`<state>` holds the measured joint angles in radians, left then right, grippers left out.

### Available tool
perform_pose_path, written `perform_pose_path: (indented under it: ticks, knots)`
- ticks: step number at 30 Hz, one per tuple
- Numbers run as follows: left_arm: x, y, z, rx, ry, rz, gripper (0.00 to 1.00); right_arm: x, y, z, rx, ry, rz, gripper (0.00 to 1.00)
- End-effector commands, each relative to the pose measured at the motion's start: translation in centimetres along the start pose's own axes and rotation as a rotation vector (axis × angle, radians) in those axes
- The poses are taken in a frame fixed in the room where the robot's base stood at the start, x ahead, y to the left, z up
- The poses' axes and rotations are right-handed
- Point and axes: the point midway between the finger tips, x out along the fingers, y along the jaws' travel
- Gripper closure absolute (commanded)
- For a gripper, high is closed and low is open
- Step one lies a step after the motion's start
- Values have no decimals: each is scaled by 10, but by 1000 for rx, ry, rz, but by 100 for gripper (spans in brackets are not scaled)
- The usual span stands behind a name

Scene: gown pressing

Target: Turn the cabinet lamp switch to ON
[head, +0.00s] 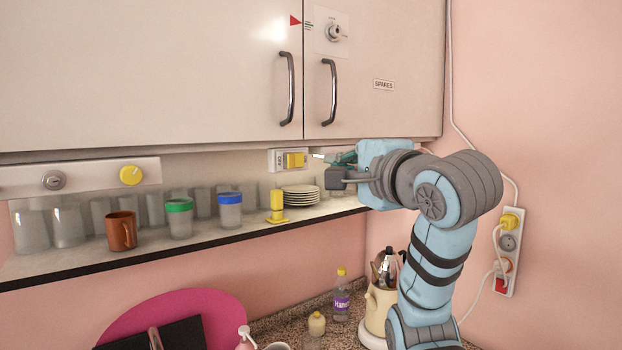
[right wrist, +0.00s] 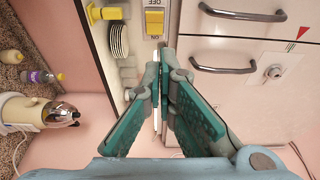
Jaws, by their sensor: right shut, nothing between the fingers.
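The lamp switch is a yellow rocker (head: 294,160) in a white plate under the wall cabinet, with an OFF label at its left end in the head view. In the right wrist view the yellow rocker (right wrist: 154,21) shows at the top, with OFF at its far end and ON at the end nearer my fingers. I cannot tell which way the rocker is tipped. My right gripper (head: 322,156) is shut and empty, just right of the switch; its teal fingertips (right wrist: 163,56) appear a little short of the ON end, apart from it. My left gripper is not in view.
The cabinet (head: 384,60) with two bar handles hangs directly above. Below the switch, a shelf (head: 160,247) holds plates (head: 300,196), a yellow stand (head: 277,208), lidded jars and a brown mug (head: 121,231). A power strip (head: 509,252) hangs on the right wall.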

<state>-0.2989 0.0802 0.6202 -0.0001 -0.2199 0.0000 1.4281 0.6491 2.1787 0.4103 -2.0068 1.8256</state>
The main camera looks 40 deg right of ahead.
Motion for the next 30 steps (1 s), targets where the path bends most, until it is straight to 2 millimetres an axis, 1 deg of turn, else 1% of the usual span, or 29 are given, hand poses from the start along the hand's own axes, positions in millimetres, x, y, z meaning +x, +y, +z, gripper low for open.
perform_pose_path:
  ticks: [2, 5, 8, 15, 18, 21, 25, 30]
  knots:
    - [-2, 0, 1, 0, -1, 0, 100, 2, -5, -2, 20, 1, -7, 100]
    - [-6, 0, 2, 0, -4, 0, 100, 14, -5, -1, 20, 0, -4, 100]
    - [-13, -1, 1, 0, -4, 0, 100, 33, -7, -1, 19, 0, -3, 100]
    - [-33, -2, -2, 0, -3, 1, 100, 86, -9, -1, 17, 0, -4, 100]
    - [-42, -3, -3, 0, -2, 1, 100, 106, -9, -1, 18, 0, -4, 100]
    - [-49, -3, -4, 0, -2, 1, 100, 122, -9, -1, 16, 1, -6, 100]
    - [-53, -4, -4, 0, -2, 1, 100, 134, -8, -1, 17, 0, -8, 100]
    - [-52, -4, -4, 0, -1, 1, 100, 137, -6, -1, 16, 0, -9, 100]
